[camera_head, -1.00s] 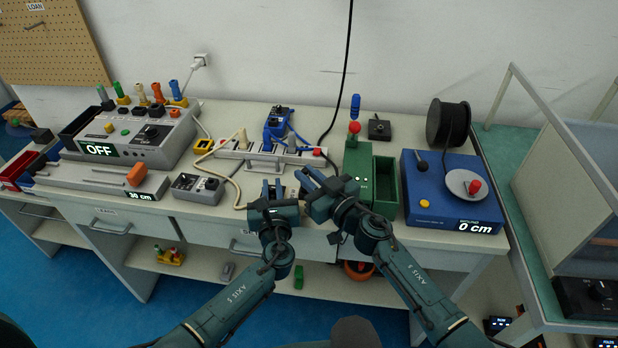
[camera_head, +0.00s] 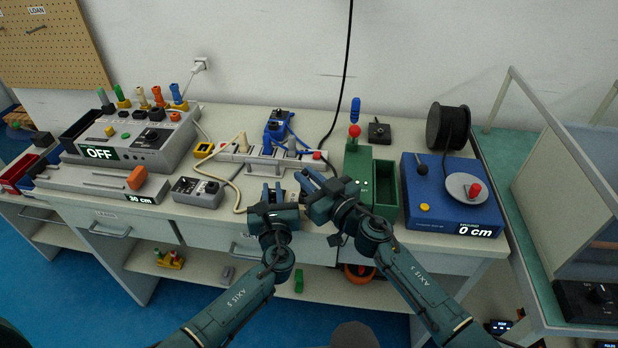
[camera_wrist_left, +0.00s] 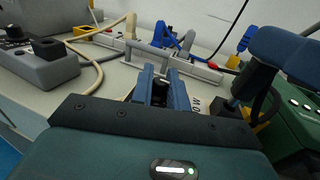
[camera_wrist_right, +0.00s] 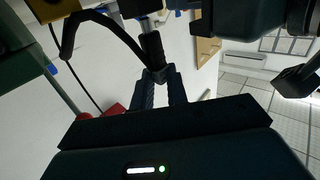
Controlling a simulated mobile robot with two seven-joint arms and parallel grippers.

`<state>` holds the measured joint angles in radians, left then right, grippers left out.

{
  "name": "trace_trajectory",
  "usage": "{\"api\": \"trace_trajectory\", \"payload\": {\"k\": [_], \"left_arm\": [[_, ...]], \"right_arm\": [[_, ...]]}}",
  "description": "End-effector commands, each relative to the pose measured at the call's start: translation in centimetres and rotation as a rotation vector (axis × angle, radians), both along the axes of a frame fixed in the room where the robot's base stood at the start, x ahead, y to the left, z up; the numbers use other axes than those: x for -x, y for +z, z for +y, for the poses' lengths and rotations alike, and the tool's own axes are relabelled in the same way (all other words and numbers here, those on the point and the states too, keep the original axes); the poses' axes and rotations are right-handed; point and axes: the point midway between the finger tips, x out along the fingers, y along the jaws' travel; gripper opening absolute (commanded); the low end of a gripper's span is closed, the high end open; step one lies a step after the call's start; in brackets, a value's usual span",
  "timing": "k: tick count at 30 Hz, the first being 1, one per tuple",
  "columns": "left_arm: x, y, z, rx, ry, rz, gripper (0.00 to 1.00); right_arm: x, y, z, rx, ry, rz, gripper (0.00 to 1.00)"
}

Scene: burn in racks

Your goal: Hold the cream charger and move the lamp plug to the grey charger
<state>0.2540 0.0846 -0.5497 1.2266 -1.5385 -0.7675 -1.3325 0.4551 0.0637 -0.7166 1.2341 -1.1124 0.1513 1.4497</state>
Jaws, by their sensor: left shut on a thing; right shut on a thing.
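My left gripper (camera_head: 270,193) is over the front edge of the bench. In the left wrist view its blue fingers (camera_wrist_left: 160,85) are shut on a small dark piece (camera_wrist_left: 160,93) that I cannot identify. My right gripper (camera_head: 308,184) is close beside it. In the right wrist view its fingers (camera_wrist_right: 160,85) are shut on a black plug-like piece (camera_wrist_right: 153,50); a black cord loops close by. A cream plug (camera_head: 241,141) with a cream cable (camera_head: 239,190) stands at the left of the power strip (camera_head: 229,157). I cannot tell which block is the grey charger.
Blue cables and a blue plug (camera_head: 278,118) are at the strip. A grey meter box (camera_head: 198,190) lies left of the grippers. A green box (camera_head: 386,187) and a blue machine (camera_head: 438,205) stand right. A grey unit (camera_head: 150,155) reading OFF is at the left.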

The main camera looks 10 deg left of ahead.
Motion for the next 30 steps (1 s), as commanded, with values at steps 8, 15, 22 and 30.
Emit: {"api": "trace_trajectory", "payload": {"k": [8, 15, 22, 30], "left_arm": [[0.0, -0.1, 0.0, 0.001, 0.001, 0.002, 0.00], [0.0, -0.1, 0.0, 0.000, 0.001, 0.002, 0.00], [0.0, -0.1, 0.0, 0.000, 0.000, 0.002, 0.00], [0.0, -0.1, 0.0, 0.000, 0.000, 0.002, 0.00]], "right_arm": [[-0.1, 1.3, 0.0, 0.002, 0.001, -0.006, 0.00], [0.0, 2.0, 0.0, 0.001, 0.001, -0.003, 0.00], [0.0, 2.1, 0.0, 0.000, 0.000, -0.001, 0.00], [0.0, 2.1, 0.0, 0.000, 0.000, -0.001, 0.00]]}}
